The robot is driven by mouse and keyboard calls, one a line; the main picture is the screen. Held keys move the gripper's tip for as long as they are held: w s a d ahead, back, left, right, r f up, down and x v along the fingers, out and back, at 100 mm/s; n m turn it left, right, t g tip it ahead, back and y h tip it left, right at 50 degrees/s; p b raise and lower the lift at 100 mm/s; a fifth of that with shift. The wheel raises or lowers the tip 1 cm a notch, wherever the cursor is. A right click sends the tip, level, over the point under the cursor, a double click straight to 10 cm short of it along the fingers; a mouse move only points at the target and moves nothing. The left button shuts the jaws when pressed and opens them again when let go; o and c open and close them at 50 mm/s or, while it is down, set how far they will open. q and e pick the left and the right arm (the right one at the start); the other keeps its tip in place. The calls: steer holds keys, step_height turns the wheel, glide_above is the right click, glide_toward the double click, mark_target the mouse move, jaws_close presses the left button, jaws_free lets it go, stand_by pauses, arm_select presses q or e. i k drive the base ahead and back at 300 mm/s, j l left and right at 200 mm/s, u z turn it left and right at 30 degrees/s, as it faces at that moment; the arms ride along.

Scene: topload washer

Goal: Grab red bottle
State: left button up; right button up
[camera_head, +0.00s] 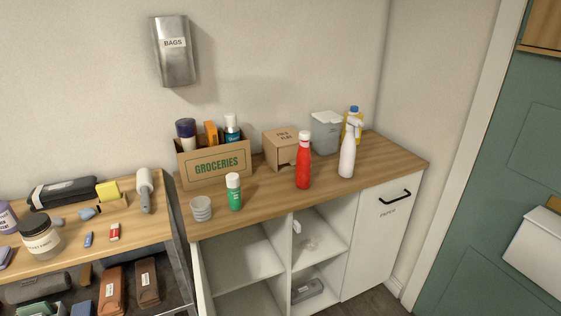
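A red bottle (303,165) with a white cap stands upright on the wooden counter top (270,200). It is right of the middle of the picture, in front of a small cardboard box (281,150). A white spray bottle (347,153) stands to its right, a little apart. Its front side is unobstructed. Neither of my grippers shows in this view.
A grey container (325,132) is behind. The counter front beside the red bottle is clear.

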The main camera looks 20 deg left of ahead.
mark_target(303, 158)
steer(key=k+j+u, duration=0.15)
steer(key=j, duration=0.25)
steer(key=k+j+u, duration=0.1)
steer(key=j, duration=0.3)
steer(key=k+j+u, duration=0.15)
steer(key=j, duration=0.25)
